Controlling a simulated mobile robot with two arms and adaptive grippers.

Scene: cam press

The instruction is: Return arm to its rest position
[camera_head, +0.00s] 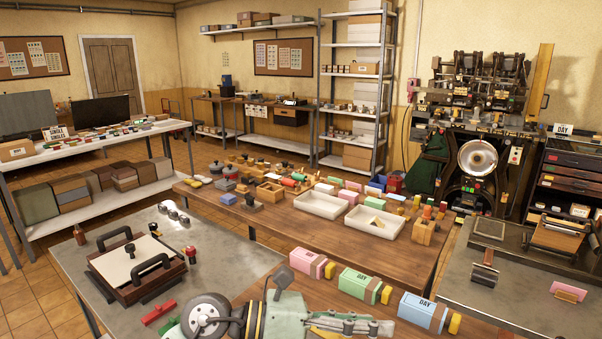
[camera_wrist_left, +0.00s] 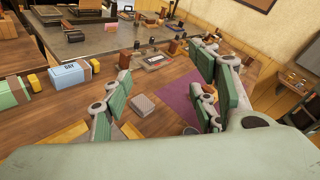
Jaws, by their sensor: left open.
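My left arm, pale green and grey, crosses the bottom edge of the head view, with its gripper (camera_head: 335,323) low over the wooden table and partly cut off. In the left wrist view the left gripper (camera_wrist_left: 165,82) is open, its green-padded fingers wide apart with nothing held between them. A small grey block (camera_wrist_left: 143,103) lies on the wooden table below and between the fingers, apart from them. A purple mat (camera_wrist_left: 187,103) lies beside it, partly hidden by the right-hand finger. My right gripper is in neither view.
Pink (camera_head: 305,262), green (camera_head: 358,284) and blue (camera_head: 421,309) blocks with yellow ends stand along the wooden table's near side. Two white trays (camera_head: 322,205) lie farther back. A metal table with a framed plate (camera_head: 133,265) is at left; a tall machine (camera_head: 478,160) stands at right.

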